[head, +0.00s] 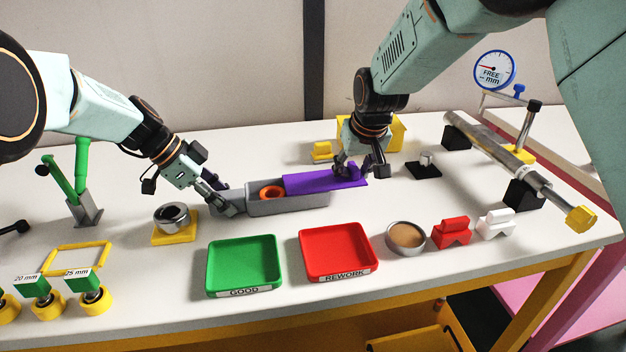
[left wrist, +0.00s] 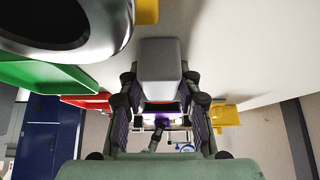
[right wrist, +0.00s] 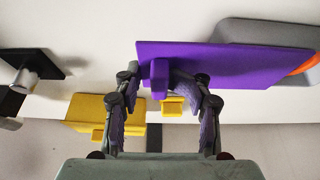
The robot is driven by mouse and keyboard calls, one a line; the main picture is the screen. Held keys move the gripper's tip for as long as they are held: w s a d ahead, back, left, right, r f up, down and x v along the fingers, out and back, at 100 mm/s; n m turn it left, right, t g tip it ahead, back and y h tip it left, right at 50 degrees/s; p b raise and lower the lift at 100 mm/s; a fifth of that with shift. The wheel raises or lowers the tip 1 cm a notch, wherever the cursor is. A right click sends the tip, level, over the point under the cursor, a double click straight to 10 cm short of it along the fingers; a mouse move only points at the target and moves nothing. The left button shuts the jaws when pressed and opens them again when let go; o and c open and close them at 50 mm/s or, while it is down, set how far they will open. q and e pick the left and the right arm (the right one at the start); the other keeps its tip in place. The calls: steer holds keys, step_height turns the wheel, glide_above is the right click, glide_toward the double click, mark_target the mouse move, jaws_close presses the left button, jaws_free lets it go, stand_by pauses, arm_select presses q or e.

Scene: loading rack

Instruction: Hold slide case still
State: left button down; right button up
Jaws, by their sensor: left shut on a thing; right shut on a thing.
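The grey slide case (head: 285,208) lies on the white table, its purple lid (head: 312,181) slid partly off to the right. An orange ring (head: 271,192) shows inside the open left part. My left gripper (head: 226,208) is shut on the grey left end of the case, which also shows between its fingers in the left wrist view (left wrist: 163,78). My right gripper (head: 356,172) is shut on the upright tab of the purple lid; the tab (right wrist: 159,80) stands between its fingers in the right wrist view.
A green tray (head: 243,265) marked GOOD and a red tray (head: 337,250) marked REWORK stand in front of the case. A metal ring (head: 172,216) on a yellow base stands to the left. A round bowl (head: 405,237) and a long gauge rod (head: 510,153) are at right.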

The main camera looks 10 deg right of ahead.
steer(key=shift+s+d+f, duration=0.1)
steer(key=shift+f, duration=0.05)
steer(key=shift+d, duration=1.6)
steer(key=o, duration=1.2)
steer(key=shift+c, duration=0.2)
steer(key=shift+r, duration=2.6)
